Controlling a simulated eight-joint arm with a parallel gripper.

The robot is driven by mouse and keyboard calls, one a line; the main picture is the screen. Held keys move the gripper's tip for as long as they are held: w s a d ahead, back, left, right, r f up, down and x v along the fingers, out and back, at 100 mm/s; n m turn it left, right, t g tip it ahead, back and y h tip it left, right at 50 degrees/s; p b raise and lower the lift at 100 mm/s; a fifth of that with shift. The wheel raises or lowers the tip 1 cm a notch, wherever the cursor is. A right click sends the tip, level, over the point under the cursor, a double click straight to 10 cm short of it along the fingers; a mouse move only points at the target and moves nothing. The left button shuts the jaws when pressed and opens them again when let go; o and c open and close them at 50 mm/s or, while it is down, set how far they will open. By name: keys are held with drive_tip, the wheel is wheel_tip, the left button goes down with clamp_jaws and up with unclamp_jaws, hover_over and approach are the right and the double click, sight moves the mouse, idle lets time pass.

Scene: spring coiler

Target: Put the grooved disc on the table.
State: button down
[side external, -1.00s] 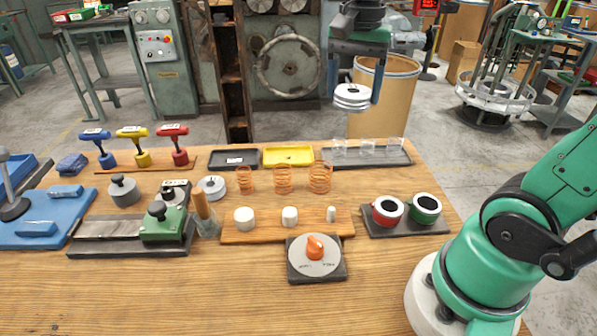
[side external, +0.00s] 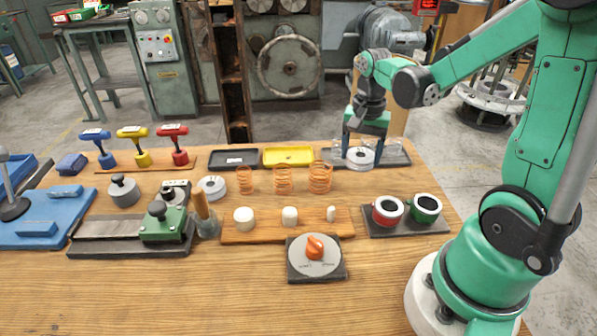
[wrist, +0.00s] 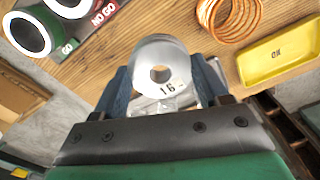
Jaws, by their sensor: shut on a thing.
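The grooved disc (side external: 360,158) is pale silver with a central hole. In the wrist view the disc (wrist: 158,52) carries a label reading about "1.6". My gripper (side external: 363,150) is shut on the disc, one blue finger on each side; the fingers also show in the wrist view (wrist: 161,80). The disc appears at the dark tray with clear cups (side external: 396,159), at the back right of the wooden table (side external: 250,300). I cannot tell whether it touches anything below. Its groove is hard to make out from here.
A yellow tray (side external: 288,156) and three copper springs (side external: 320,178) stand left of the disc. Red and green rings (side external: 426,208) sit on a dark base in front right. Another silver disc (side external: 212,187) lies further left. Bare wood shows along the table's front.

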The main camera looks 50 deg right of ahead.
sight(356, 186)
drive_tip(key=shift+f, duration=2.8)
unclamp_jaws()
drive_tip(key=shift+f, duration=0.15)
wheel_tip(356, 186, up, 12)
drive_tip(key=shift+w+a+r+n+t, duration=0.1)
drive_tip(key=shift+a+r+n+t, duration=0.1)
drive_tip(key=shift+a+n+t, duration=1.55)
drive_tip(key=shift+w+a+r+n+t, duration=0.15)
drive_tip(key=shift+a+n+t, duration=0.5)
drive_tip(key=shift+a+n, duration=2.1)
drive_tip(key=shift+a+r+n+t, duration=0.25)
drive_tip(key=shift+a+n+t, duration=0.95)
drive_tip(key=shift+a+n, duration=1)
drive_tip(key=shift+d, duration=0.1)
